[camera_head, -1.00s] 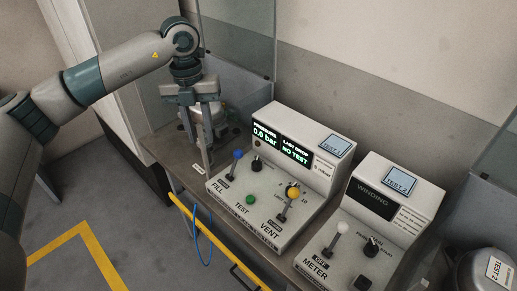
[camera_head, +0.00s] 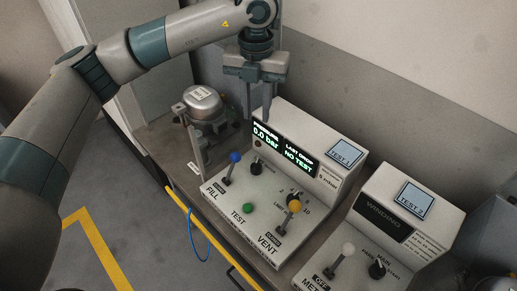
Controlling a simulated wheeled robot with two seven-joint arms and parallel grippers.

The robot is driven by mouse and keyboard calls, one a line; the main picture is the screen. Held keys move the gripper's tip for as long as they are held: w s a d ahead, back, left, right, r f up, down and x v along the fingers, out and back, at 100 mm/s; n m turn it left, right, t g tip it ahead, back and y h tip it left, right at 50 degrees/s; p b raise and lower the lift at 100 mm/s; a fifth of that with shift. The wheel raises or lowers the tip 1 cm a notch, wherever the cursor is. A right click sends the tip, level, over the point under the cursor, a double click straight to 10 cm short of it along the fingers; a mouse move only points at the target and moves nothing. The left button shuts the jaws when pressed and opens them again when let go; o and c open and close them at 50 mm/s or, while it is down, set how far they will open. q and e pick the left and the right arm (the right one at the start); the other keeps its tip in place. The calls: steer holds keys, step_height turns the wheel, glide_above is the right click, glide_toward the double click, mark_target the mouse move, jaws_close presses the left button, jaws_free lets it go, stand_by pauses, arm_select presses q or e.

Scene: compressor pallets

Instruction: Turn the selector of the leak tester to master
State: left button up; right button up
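The leak tester (camera_head: 318,168) is a light grey sloped box with a lit display reading 0.0 bar and NO TEST. A black selector knob (camera_head: 256,168) sits below the display, right of the blue fill lever (camera_head: 234,160). Its small markings are too small to read. A second dark knob (camera_head: 293,196) with a numbered scale is partly hidden by the yellow vent lever (camera_head: 295,206). My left gripper (camera_head: 257,112) points down with its fingers apart and empty, near the tester's upper left end, above the selector knob in the picture. My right gripper is out of view.
A metal compressor (camera_head: 202,104) stands on the bench left of the tester. A winding meter (camera_head: 398,215) with its own lever and knob stands at the right. A green test button (camera_head: 248,208) is on the tester's front. A yellow rail (camera_head: 208,232) runs along the bench edge.

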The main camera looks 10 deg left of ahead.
mark_target(257, 162)
arm_select(q)
steer(key=f+p, duration=0.2)
steer(key=f, duration=0.6)
steer(key=f+p, duration=0.3)
steer(key=f, duration=0.5)
steer(key=shift+s+p, duration=0.2)
steer(key=shift+p, duration=0.15)
steer(key=shift+f, duration=0.65)
jaws_close()
